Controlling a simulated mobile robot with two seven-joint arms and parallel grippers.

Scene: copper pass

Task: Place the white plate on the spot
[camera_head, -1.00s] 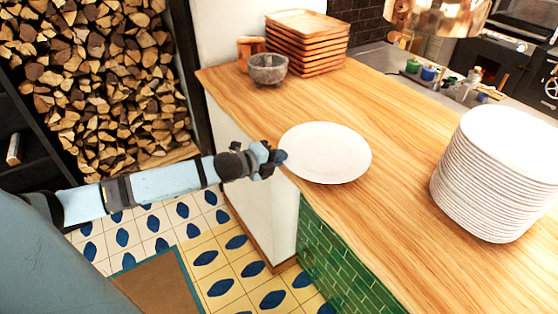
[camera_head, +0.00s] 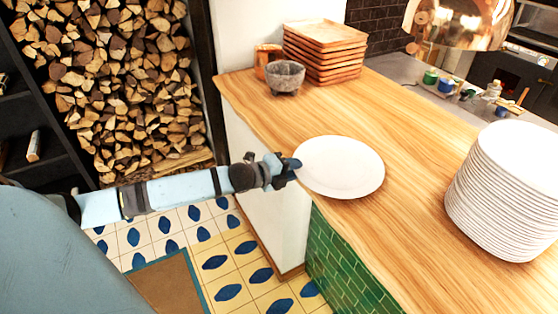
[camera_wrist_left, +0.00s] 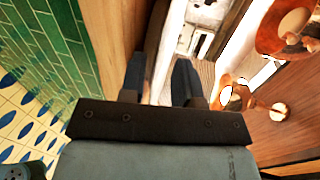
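A round white plate (camera_head: 338,167) lies about level at the near left edge of the wooden counter, its left rim reaching past the edge. Whether it rests on the wood or is just above it I cannot tell. My left gripper (camera_head: 290,168) is at the plate's left rim, reaching in from the left. In the left wrist view the plate's pale edge (camera_wrist_left: 160,72) runs between the two fingers (camera_wrist_left: 160,80), which appear closed on it. A marked spot cannot be made out. My right gripper is out of view.
A tall stack of white plates (camera_head: 505,195) stands at the right on the counter (camera_head: 405,130). Wooden trays (camera_head: 325,52), a grey bowl (camera_head: 285,77) and a copper lamp (camera_head: 458,22) are farther back. The counter's middle is clear.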

